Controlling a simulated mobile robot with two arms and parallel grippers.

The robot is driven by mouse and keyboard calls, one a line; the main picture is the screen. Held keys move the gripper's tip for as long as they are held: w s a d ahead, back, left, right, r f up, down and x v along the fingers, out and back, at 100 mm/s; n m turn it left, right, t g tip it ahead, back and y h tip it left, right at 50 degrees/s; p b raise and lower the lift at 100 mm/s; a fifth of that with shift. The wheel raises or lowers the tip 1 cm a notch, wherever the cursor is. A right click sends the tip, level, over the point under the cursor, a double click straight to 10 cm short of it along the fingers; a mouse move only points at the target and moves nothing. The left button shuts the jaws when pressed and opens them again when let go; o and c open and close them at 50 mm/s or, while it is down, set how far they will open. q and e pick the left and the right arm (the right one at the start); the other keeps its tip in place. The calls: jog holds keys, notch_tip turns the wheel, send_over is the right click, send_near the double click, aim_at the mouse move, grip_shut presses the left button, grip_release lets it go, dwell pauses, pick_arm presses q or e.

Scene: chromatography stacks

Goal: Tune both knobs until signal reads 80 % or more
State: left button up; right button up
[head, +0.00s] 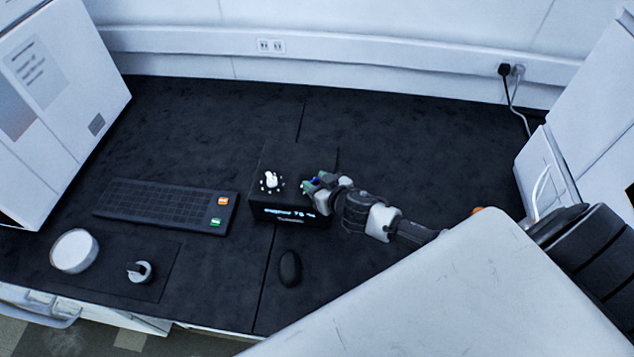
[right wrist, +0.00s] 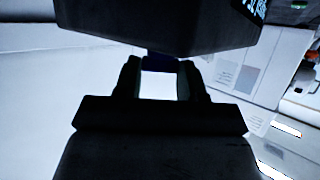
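A black box (head: 290,158) stands on the dark bench, with a lit display (head: 289,213) on its front. The display is blurred; it seems to read about 75 %. A white knob (head: 271,179) with dots around it is on the left of the box's top, and nothing touches it. My right gripper (head: 314,184) is at the right of the box's top and mostly hides the right knob. In the right wrist view, the two fingers (right wrist: 161,72) sit on either side of a dark blue knob (right wrist: 162,62) under the box, and appear closed on it. My left gripper is out of view.
A black keyboard (head: 160,204) with orange and green keys lies left of the box. A mouse (head: 290,268) lies in front of it. A white round dish (head: 74,251) and a small knobbed item (head: 141,271) are at front left. The bench behind the box is clear.

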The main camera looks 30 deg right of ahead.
jog(key=shift+c, duration=0.5)
jog(key=shift+y, duration=0.3)
jog(key=shift+d+r+n+y+p, duration=0.15)
jog(key=shift+d+n+y+p, duration=0.1)
jog(key=shift+n+y+p, duration=0.6)
jog(key=shift+w+d+n+g+y, duration=0.15)
jog(key=shift+n+g+y, duration=0.45)
jog(key=shift+n+y, duration=0.4)
jog(key=shift+w+d+n+g+y, duration=0.1)
jog(key=shift+n+g+y, duration=0.6)
jog(key=shift+n+y, duration=0.45)
jog(key=shift+w+n+g+y+b, duration=0.1)
jog(key=shift+n+g+y+b, duration=0.55)
jog(key=shift+n+g+y, duration=0.55)
jog(key=shift+n, duration=0.3)
jog(key=o, duration=0.9)
